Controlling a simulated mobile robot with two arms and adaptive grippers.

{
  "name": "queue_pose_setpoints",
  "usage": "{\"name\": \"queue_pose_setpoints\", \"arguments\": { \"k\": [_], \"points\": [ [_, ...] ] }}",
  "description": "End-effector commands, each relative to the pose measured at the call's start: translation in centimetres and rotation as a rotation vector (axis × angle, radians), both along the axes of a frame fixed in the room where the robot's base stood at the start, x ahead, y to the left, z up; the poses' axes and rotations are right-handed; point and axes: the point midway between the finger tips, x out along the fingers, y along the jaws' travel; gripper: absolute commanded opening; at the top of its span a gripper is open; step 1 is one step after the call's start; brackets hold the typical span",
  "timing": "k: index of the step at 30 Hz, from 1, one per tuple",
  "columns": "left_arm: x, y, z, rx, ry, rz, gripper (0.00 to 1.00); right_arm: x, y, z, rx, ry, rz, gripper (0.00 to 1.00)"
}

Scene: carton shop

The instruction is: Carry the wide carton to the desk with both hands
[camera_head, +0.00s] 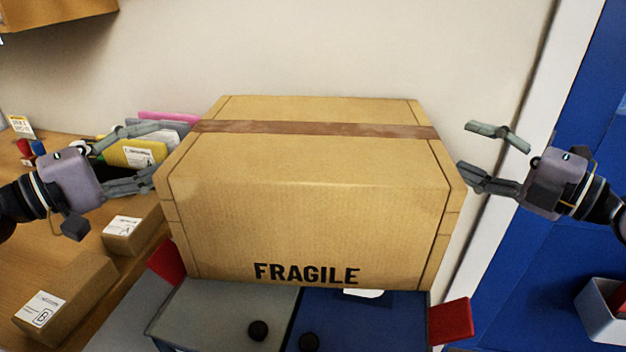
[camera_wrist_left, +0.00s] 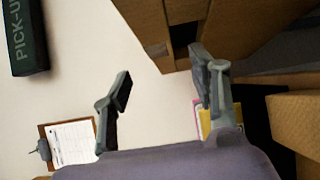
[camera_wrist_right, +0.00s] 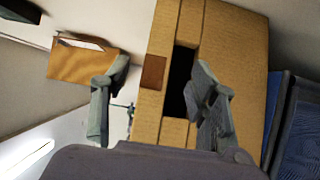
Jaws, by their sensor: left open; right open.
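The wide carton (camera_head: 310,200) is brown, with a dark tape strip across its top and "FRAGILE" on its front. It fills the middle of the head view. My left gripper (camera_head: 152,153) is open at its left end, and its lower finger appears at or just in front of the carton's edge. My right gripper (camera_head: 467,150) is open at its right end. In the right wrist view, the carton's end (camera_wrist_right: 192,20) shows a dark slot between the fingers. Whether either gripper touches the carton is unclear. A wooden desk surface (camera_head: 75,235) is at left.
Small labelled boxes (camera_head: 65,290) (camera_head: 133,228) and coloured folders (camera_head: 140,150) stand on the wooden surface at left, close to my left gripper. A pale wall is behind the carton. A blue area (camera_head: 530,280) with a light bin (camera_head: 602,315) lies at right.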

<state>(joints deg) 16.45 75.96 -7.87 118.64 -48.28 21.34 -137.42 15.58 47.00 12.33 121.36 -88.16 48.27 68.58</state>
Motion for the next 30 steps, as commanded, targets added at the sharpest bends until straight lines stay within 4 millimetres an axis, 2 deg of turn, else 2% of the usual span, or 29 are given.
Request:
{"name": "queue_pose_setpoints", "arguments": {
  "k": [21,30],
  "points": [
    [3.8,-4.0,0.1,-0.001,-0.001,-0.001,0.54,4.0,3.8,0.0,0.002,-0.001,0.001,0.54],
    [4.2,-4.5,0.0,0.001,-0.001,-0.001,0.54,4.4,4.2,0.0,-0.001,-0.001,0.0,0.54]
  ]
}}
